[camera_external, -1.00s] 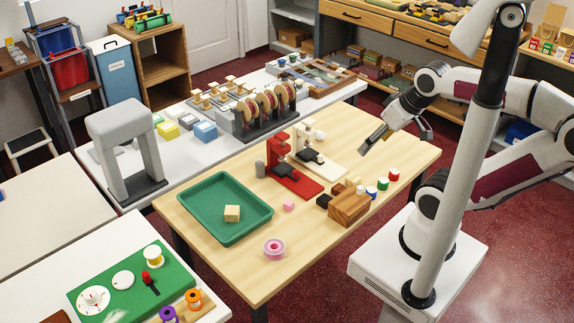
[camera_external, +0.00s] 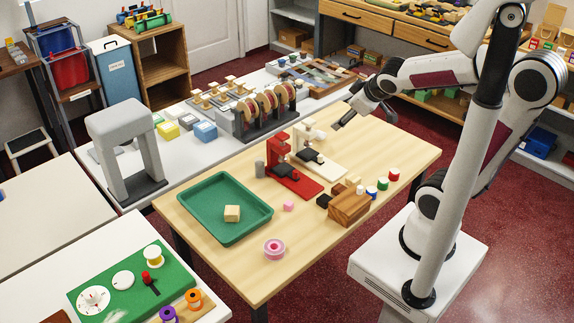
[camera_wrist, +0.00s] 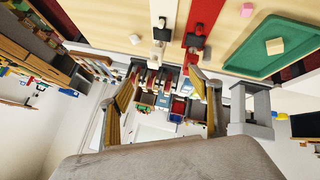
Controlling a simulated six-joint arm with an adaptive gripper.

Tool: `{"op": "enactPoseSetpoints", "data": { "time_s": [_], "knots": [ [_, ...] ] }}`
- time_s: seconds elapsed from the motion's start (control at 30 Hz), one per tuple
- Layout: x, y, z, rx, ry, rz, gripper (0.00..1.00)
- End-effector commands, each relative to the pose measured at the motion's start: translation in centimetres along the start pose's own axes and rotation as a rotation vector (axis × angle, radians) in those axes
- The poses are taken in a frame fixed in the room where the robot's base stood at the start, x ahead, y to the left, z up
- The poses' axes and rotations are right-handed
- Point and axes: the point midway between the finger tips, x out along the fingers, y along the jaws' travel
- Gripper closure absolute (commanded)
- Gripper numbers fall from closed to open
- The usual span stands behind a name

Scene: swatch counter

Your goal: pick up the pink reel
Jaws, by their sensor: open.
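The pink reel (camera_external: 274,249) lies flat on the wooden table near its front edge, just right of the green tray (camera_external: 186,210). Its centre hole faces up. It is not seen in the wrist view. My gripper (camera_external: 338,126) is in the air over the far right part of the table, well away from the reel. It is open and empty; its two fingers show spread apart in the wrist view (camera_wrist: 166,72).
A red press (camera_external: 290,172), a white press (camera_external: 318,160) and a wooden block (camera_external: 349,207) with several small reels nearby stand mid-table. Table around the pink reel is clear.

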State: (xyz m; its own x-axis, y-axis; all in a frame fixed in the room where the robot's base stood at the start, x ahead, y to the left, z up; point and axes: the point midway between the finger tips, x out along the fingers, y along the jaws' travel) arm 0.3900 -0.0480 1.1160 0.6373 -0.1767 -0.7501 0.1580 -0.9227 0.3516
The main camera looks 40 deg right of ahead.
Motion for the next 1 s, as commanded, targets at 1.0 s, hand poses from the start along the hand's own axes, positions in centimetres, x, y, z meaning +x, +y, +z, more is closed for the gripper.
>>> {"op": "enactPoseSetpoints", "data": {
  "time_s": [1.0],
  "knots": [
    [15.3, -11.9, -8.7, -0.625, 0.346, -0.303, 0.37]
  ]
}}
